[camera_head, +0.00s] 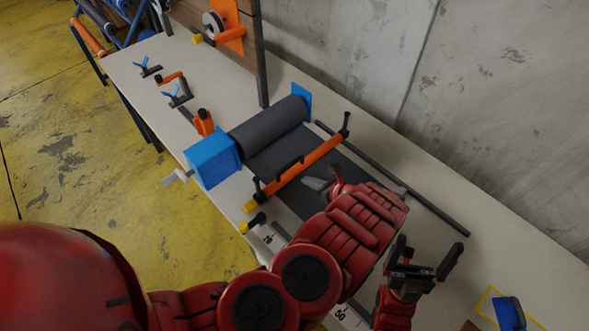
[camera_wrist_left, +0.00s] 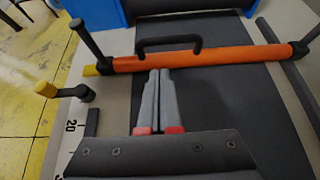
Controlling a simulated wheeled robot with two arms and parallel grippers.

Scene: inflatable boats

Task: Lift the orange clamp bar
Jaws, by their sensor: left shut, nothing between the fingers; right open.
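The orange clamp bar (camera_head: 305,165) lies across the dark sheet (camera_head: 340,180) on the table, with a black handle on top and dark posts at both ends. It also spans the left wrist view (camera_wrist_left: 215,58), where its black handle (camera_wrist_left: 168,44) arches up. My left gripper (camera_head: 318,184) is just on the near side of the bar, close to the handle. In the left wrist view its fingertips (camera_wrist_left: 160,75) are together and empty, pointing at the bar below the handle. My right gripper (camera_head: 425,262) is open and empty, over the table to the right.
A dark roll (camera_head: 270,125) between blue end blocks (camera_head: 212,160) with a crank stands beyond the bar. A long dark rail (camera_head: 430,205) runs along the wall side. A blue tool (camera_head: 508,312) sits at lower right. Small clamps (camera_head: 177,96) lie at the far left.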

